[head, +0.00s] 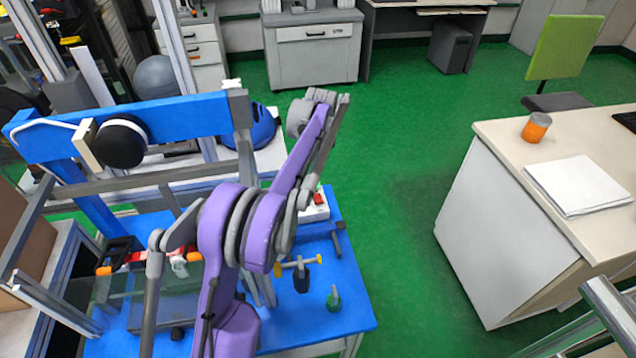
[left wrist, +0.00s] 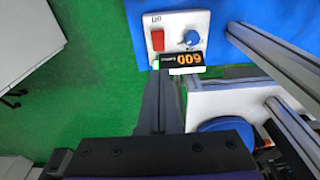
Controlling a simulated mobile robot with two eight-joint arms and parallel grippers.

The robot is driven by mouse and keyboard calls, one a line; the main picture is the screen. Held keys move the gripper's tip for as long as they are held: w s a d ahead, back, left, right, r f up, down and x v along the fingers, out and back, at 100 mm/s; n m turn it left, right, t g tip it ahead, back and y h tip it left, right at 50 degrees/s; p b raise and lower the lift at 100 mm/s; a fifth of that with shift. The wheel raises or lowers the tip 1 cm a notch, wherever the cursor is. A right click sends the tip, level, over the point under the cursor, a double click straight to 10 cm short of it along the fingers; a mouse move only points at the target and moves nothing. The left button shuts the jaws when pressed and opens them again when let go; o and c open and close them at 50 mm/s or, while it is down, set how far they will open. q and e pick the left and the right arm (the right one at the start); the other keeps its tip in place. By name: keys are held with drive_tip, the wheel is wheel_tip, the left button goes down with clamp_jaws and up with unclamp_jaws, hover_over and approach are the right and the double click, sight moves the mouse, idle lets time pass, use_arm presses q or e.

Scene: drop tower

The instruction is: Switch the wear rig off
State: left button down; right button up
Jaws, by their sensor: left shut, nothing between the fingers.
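The control box (head: 316,213) is white and stands at the back right of the blue rig table, partly hidden by my purple left arm. Its red switch (head: 318,198) shows in the head view. The left wrist view shows the box upside down, with the red switch (left wrist: 157,40), a blue knob (left wrist: 191,38) and a lit orange display (left wrist: 186,59) seemingly reading 600. My left gripper (left wrist: 165,75) is shut and empty, its tips close to the box edge by the display. Contact cannot be told. My right gripper is not in view.
The rig's blue beam (head: 180,117) with a dark wheel (head: 121,142) and metal posts stand left of my arm. A T-handled tool (head: 300,270) and a small green item (head: 333,298) lie on the blue table (head: 345,315). Green floor is free right of it, before a desk (head: 500,215).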

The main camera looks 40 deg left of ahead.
use_arm(q)
drive_tip(key=b, duration=0.2)
approach(318, 200)
drive_tip(key=f, duration=0.3)
drive_tip(key=w+a+f, duration=0.1)
drive_tip(key=f, duration=0.1)
drive_tip(key=shift+a+f, duration=0.1)
drive_tip(key=shift+f, duration=0.1)
drive_tip(key=shift+s+f, duration=0.1)
drive_tip(key=shift+f, duration=0.55)
drive_tip(key=shift+s+d+f+t+y, duration=0.15)
drive_tip(key=shift+d+f+t+y, duration=0.15)
drive_tip(key=shift+d+y, duration=0.1)
drive_tip(key=shift+r, duration=0.15)
drive_tip(key=shift+a, duration=0.2)
drive_tip(key=shift+w+a+r, duration=0.1)
drive_tip(key=shift+w+a, duration=0.4)
